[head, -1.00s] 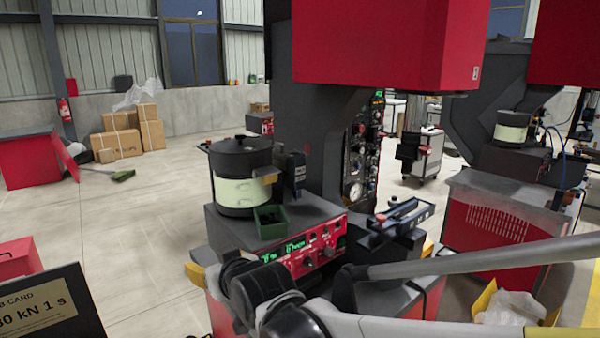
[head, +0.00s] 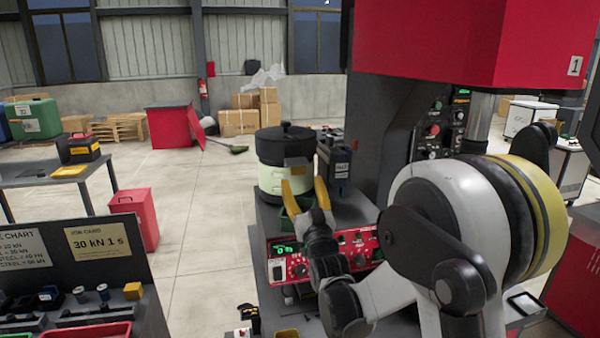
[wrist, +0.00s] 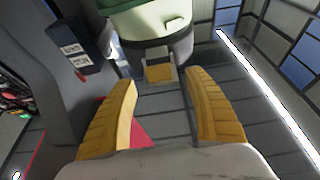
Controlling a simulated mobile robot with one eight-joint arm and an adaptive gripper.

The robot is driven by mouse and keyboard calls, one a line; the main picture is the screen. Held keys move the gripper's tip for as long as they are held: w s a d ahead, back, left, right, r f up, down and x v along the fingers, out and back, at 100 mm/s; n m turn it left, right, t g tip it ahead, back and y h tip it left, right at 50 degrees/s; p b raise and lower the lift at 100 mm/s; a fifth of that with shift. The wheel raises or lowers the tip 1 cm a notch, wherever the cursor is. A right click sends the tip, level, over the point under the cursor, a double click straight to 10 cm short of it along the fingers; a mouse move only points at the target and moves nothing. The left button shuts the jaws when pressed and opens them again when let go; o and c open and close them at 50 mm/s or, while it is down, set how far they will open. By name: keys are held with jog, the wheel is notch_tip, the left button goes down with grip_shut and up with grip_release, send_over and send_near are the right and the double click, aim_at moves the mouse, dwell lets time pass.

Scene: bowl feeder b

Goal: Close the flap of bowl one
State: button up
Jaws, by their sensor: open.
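The bowl feeder (head: 270,182) is a round drum with a black lid and a pale cream band, standing on the red-fronted unit. Its small yellow flap (head: 297,162) juts from the upper front side. In the wrist view the flap (wrist: 159,72) shows as a yellow block on a grey bracket, between and beyond my fingertips. My gripper (head: 306,184) is open with yellow fingers, close in front of the bowl and just below the flap in the head view. In the wrist view my gripper (wrist: 160,80) appears empty. Contact with the flap cannot be told.
A green tray (head: 290,222) sits in front of the bowl, partly hidden by my fingers. A dark box (head: 335,165) stands right beside the bowl. The red control panel (head: 350,250) lies below. A red press marked 1 (head: 450,40) overhangs on the right.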

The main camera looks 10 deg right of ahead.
aim_at(299, 171)
jog(key=x, duration=0.5)
jog(key=shift+w+d+r+b, duration=0.1)
jog(key=shift+w+b, duration=0.15)
jog(key=shift+b, duration=0.05)
jog(key=c, duration=1.2)
